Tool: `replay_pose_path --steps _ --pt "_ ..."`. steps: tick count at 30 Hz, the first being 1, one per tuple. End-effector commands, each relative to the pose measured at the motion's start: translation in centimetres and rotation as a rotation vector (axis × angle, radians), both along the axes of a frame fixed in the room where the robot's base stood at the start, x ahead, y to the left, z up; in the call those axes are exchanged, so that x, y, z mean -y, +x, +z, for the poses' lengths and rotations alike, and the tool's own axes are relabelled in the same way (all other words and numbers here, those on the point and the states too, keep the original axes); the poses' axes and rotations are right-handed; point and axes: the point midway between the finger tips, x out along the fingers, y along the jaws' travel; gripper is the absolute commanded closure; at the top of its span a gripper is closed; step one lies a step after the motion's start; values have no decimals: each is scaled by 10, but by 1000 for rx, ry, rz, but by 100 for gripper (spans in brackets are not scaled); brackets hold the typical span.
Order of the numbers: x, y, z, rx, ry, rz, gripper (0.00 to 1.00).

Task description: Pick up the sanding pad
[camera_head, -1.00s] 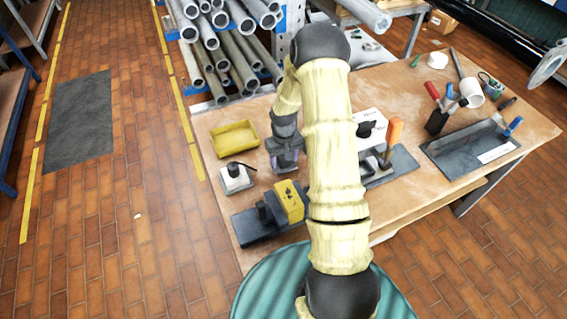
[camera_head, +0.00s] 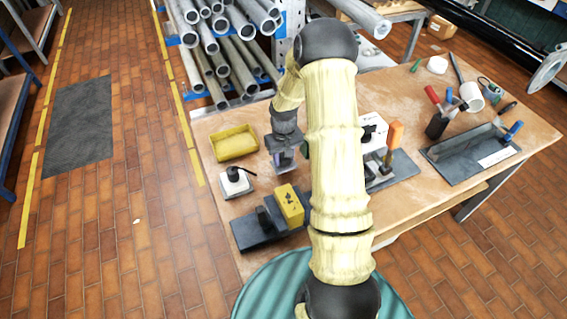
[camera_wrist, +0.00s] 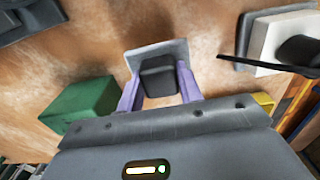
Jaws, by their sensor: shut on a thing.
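The sanding pad, a flat grey plate with a dark block-shaped grip (camera_wrist: 159,77), is at the centre of the wrist view. My gripper (camera_wrist: 160,92) has its two purple fingers on either side of the dark grip and is shut on it. In the head view my gripper (camera_head: 283,162) is over the left part of the workbench, right of the yellow tray. The pad is mostly hidden there by the gripper. I cannot tell whether the plate touches the bench top.
A green block (camera_wrist: 82,106) is close to the left finger in the wrist view. A yellow tray (camera_head: 234,143), a white block with a black knob (camera_head: 235,183) and a yellow block (camera_head: 289,206) on a dark plate stand nearby. Tools lie at the right.

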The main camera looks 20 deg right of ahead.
Motion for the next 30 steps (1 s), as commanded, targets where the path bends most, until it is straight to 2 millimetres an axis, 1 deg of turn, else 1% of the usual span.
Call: replay_pose_path --steps 1,6,9,12,16,28,29,30 --pt "1 1 9 5 -1 -2 86" --pt "1 1 41 5 -1 -2 86" --pt "1 0 55 4 -2 0 86" --pt "0 0 64 1 0 -1 86" --pt "0 -1 67 -1 0 -1 86" --pt "0 0 67 -1 0 -1 86" --pt "0 0 67 -1 0 -1 66" --pt "0 0 67 -1 0 -1 74"
